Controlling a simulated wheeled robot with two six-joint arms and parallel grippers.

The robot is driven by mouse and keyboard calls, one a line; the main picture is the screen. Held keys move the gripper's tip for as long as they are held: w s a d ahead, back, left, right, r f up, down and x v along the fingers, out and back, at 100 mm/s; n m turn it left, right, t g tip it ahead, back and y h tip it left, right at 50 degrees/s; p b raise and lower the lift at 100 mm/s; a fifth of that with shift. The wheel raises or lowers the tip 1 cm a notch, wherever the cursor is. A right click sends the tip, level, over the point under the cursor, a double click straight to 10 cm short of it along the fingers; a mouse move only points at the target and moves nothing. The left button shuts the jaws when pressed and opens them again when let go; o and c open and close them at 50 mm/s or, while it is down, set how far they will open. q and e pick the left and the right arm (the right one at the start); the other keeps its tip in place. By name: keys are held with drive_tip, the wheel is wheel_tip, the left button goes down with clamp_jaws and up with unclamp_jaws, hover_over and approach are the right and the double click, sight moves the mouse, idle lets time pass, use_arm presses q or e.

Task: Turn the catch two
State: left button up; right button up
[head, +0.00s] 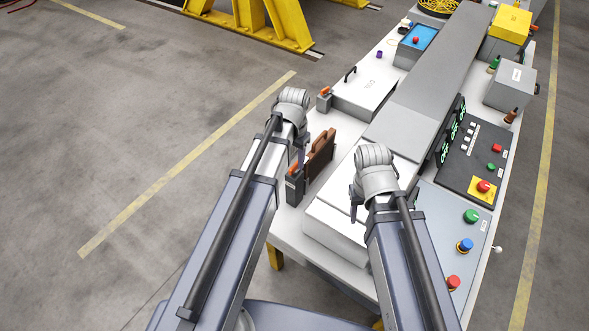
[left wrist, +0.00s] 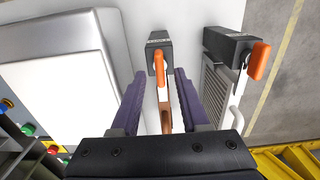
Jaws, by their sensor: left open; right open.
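Two catches with dark grey blocks and orange levers show in the head view: a near one (head: 294,187) and a farther one (head: 325,101). In the left wrist view, one catch (left wrist: 158,52) lies ahead, its orange lever pointing back between my open left fingers (left wrist: 158,100), with no visible contact. Another catch (left wrist: 232,46) with an orange lever is to its right. The labels are too small to read, so I cannot tell which is catch two. My left gripper (head: 302,150) points down over the table's left side. My right gripper (head: 355,200) is open and empty.
A brown piece (head: 320,156) stands beside the near catch. White boxes (head: 335,235) and a long grey cover (head: 425,85) fill the table's middle. Control panels with buttons (head: 470,217) line the right side. Open floor (head: 130,130) lies to the left.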

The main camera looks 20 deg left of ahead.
use_arm(q)
wheel_tip(320, 180, down, 2)
drive_tip(key=shift+f+b, duration=0.15)
drive_tip(key=shift+b, duration=0.5)
clamp_jaws()
idle(1.0)
